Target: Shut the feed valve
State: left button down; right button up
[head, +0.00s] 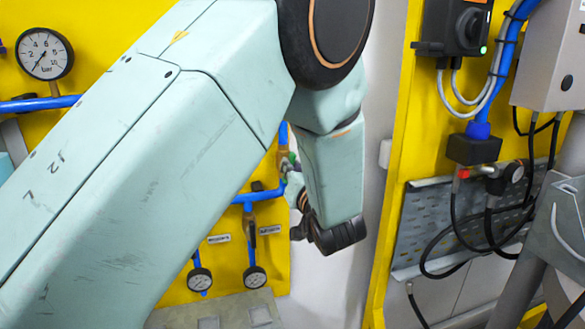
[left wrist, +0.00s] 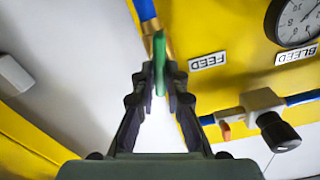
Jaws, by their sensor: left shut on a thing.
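The feed valve has a green handle (left wrist: 159,58) below a brass fitting (left wrist: 150,27) on a blue pipe, beside a label reading FEED (left wrist: 208,61). In the left wrist view the handle appears roughly in line with the pipe. My left gripper (left wrist: 160,75) is shut on the green handle, a finger on each side. In the head view my left arm reaches across to the yellow panel and hides most of the handle and the fingertips. My right gripper is in neither view.
A BLEED label (left wrist: 296,54), a gauge (left wrist: 298,20) and a valve with a black knob (left wrist: 278,132) are close by. Small gauges (head: 255,277) sit low on the panel. At right, another yellow panel carries a rotary switch (head: 470,27) and black hoses (head: 455,225).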

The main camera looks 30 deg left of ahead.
pick_arm(q)
jog(key=m, duration=0.4)
jog(key=m+p, duration=0.1)
jog(key=m, duration=0.4)
jog(key=m+p, duration=0.1)
jog(key=m, duration=0.4)
jog(key=shift+w+d+f, duration=0.15)
jog(key=shift+w+f, duration=0.05)
jog(key=shift+w, duration=0.05)
jog(key=shift+m, duration=0.3)
dwell(0.4)
jog(key=c, duration=1.8)
grip_release()
jog(key=o, duration=0.4)
jog(key=shift+a+f, duration=0.2)
jog(key=shift+d+r, duration=0.1)
jog(key=shift+d, duration=0.05)
